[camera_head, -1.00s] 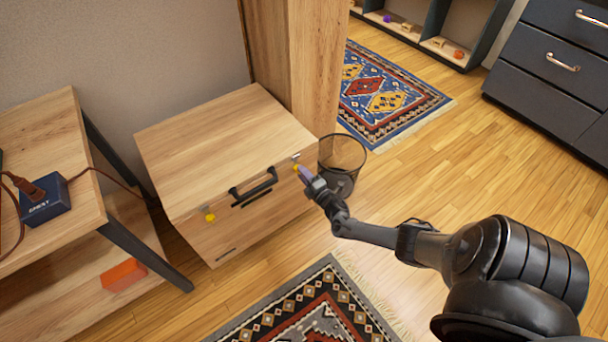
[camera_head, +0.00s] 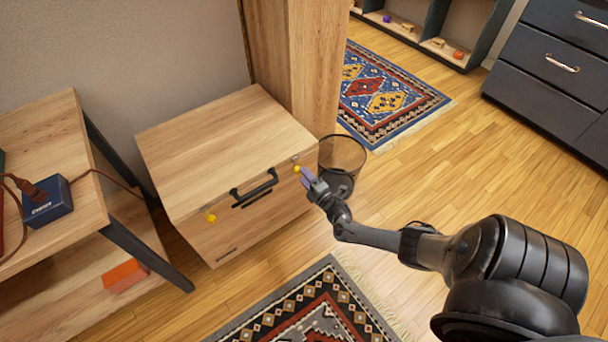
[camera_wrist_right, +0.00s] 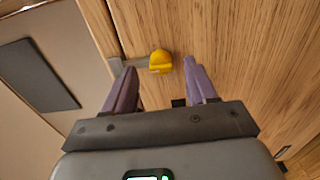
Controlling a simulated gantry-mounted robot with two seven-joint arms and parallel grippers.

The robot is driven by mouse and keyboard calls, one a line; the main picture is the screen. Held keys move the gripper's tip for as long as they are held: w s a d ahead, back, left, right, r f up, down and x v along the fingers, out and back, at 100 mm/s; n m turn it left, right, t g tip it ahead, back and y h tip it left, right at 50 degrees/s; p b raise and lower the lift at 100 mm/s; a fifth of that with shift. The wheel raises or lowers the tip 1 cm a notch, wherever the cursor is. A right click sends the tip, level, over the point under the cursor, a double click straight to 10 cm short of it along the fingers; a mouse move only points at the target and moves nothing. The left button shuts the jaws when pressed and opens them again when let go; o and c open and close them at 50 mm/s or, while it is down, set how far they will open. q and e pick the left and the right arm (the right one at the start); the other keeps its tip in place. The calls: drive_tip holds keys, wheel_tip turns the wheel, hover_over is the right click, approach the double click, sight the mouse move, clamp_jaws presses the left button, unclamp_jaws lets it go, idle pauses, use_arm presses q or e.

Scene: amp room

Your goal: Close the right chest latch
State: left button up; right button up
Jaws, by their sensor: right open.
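The wooden chest (camera_head: 225,150) stands against the wall with its lid down and a black handle (camera_head: 254,188) on its front. The right chest latch (camera_head: 297,169) is a yellow knob near the front right corner. In the right wrist view the yellow latch knob (camera_wrist_right: 160,61) sits on a grey metal plate, between and just ahead of my fingertips. My right gripper (camera_head: 304,174) is open, with purple fingers (camera_wrist_right: 161,78) on either side of the knob's line; contact cannot be told. The left latch (camera_head: 210,217) is a yellow knob at the front left. My left gripper is not in view.
A wire waste basket (camera_head: 342,158) stands just right of the chest, close to my right gripper. A wooden shelf table (camera_head: 50,135) with a dark blue box (camera_head: 46,203) is on the left. Patterned rugs (camera_head: 310,305) lie in front and behind. Bare floor is at right.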

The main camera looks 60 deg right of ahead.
drive_tip(key=p+v, duration=0.3)
drive_tip(key=v, duration=0.6)
drive_tip(key=shift+s, duration=0.25)
